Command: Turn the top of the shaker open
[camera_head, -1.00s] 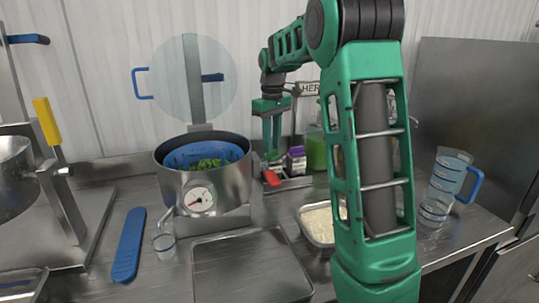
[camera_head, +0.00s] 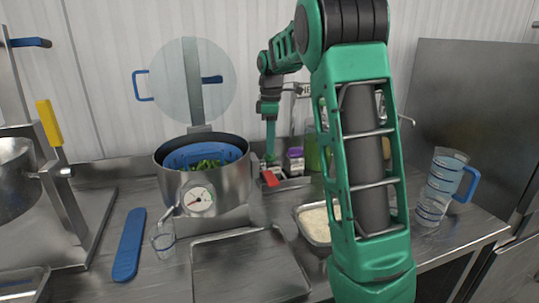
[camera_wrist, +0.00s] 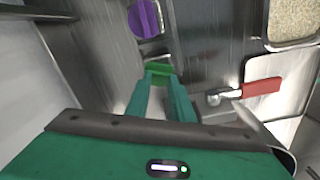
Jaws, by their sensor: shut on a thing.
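The shaker with a bright green top (camera_wrist: 158,68) is between my fingertips in the wrist view. My gripper (camera_wrist: 160,78) is shut on that green top, with both fingers coming down to it from above. In the head view, my gripper (camera_head: 270,152) is behind the pot's right side, and the fingers appear as one narrow strip. The shaker's body is mostly hidden there. A second shaker with a purple top (camera_head: 296,153) stands just to the right; its purple top also shows in the wrist view (camera_wrist: 144,18). I cannot tell whether the green top is open.
A red-handled valve (camera_head: 271,178) sits close beside the gripper; its handle shows in the wrist view (camera_wrist: 262,86). The steel pot (camera_head: 228,186) with a blue basket stands left. A rice tray (camera_head: 303,229) and a measuring jug (camera_head: 431,200) are to the right.

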